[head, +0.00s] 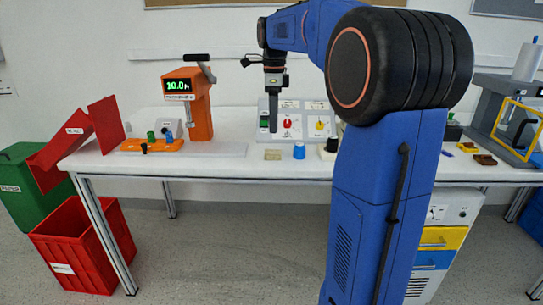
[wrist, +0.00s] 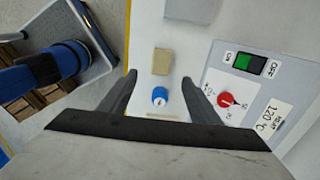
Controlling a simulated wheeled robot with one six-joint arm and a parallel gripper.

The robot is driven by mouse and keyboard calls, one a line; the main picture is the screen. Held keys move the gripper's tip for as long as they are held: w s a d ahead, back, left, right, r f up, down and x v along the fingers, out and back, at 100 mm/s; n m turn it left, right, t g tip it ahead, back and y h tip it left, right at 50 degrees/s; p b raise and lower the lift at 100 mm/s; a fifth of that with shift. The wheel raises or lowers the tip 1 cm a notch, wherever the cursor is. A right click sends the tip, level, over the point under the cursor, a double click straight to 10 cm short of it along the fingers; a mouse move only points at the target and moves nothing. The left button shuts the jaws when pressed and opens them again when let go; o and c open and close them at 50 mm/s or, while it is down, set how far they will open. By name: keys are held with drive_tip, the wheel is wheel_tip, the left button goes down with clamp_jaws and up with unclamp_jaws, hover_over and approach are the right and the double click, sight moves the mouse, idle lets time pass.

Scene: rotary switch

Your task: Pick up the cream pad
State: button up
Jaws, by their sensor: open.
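The cream pad (head: 272,154) is a small flat block lying on the white table, left of a blue cap in the head view. In the wrist view the cream pad (wrist: 161,62) lies just beyond the blue cap, with clear table around it. My gripper (head: 273,130) hangs downward above the table near the control panel, apart from the pad. In the wrist view my gripper (wrist: 160,84) is open and empty, its fingers on either side of the view, with the blue cap showing between them.
The blue cap (head: 299,150) stands close to the pad. The control panel (wrist: 245,85) with a red rotary knob (wrist: 226,99) and green switch is beside it. An orange press (head: 188,105) stands left.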

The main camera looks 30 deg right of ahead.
hover_over(273, 152)
wheel_tip(273, 152, down, 5)
drive_tip(key=shift+s+d+f, duration=0.1)
drive_tip(key=shift+d+f, duration=0.05)
drive_tip(key=shift+w+f, duration=0.2)
drive_tip(key=shift+f, duration=2.5)
drive_tip(key=c, duration=1.1)
